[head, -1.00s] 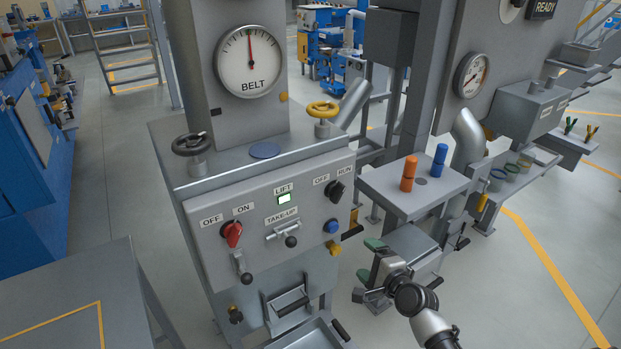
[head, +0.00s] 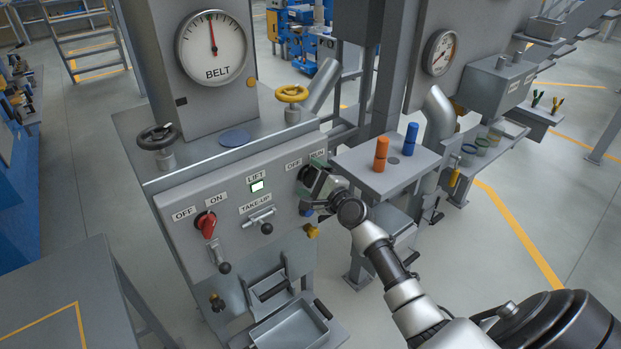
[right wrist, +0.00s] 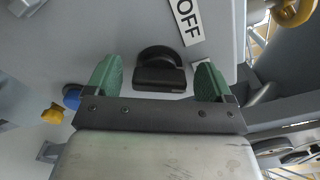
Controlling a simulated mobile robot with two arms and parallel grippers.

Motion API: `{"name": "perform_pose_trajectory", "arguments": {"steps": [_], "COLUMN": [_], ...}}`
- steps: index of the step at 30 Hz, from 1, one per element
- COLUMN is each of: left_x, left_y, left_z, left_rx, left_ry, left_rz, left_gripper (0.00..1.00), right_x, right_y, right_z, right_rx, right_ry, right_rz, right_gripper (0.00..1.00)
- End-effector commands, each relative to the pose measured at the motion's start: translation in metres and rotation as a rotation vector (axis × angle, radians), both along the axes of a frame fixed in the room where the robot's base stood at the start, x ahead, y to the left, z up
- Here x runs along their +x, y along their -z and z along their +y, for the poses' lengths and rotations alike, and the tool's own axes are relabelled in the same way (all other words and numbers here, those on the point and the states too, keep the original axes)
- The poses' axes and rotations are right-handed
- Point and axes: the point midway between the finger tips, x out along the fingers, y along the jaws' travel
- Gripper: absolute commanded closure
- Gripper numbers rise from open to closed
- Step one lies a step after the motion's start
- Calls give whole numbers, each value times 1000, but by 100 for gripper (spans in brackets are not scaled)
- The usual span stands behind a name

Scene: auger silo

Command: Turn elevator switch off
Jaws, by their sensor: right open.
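The grey control panel (head: 180,240) carries a black rotary switch marked OFF and RUN on its right side. In the right wrist view the black switch (right wrist: 160,72) sits between the two green fingertips of my right gripper (right wrist: 158,80), with a gap on each side. In the head view my right gripper (head: 316,182) is at this switch and largely hides it. The gripper is open. A red switch (head: 207,225) marked OFF and ON is at the panel's left. My left gripper is not in view.
A take-up lever (head: 262,222) is mid-panel. A blue button (right wrist: 72,97) and a yellow knob (right wrist: 52,114) sit close to the gripper. A shelf with an orange cylinder (head: 381,154) and a blue cylinder (head: 411,139) stands right of the panel.

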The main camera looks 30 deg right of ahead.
Motion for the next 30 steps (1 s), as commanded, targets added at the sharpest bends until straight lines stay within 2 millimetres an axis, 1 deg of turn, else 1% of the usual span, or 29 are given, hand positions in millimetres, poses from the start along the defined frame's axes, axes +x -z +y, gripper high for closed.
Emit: {"name": "perform_pose_trajectory", "arguments": {"steps": [3,9,10,18,19,20,26,30], "left_x": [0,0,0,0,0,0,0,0], "left_y": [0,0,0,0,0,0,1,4], "left_z": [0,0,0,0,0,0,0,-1], "left_rx": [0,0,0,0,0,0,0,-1], "left_ry": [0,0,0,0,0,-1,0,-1], "left_rz": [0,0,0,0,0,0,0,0], "left_gripper": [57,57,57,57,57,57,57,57], "right_x": [4,4,4,4,4,4,4,4], "right_y": [0,0,0,0,0,0,1,1], "right_z": [0,0,0,1,1,1,1,1], "right_rx": [-1,-1,-1,-1,-1,-1,-17,-63], "right_ry": [0,-1,-1,-1,-1,-1,0,0], "right_rz": [0,1,1,1,1,1,0,-4], "right_gripper": [17,17,19,60,64,66,66,66]}}
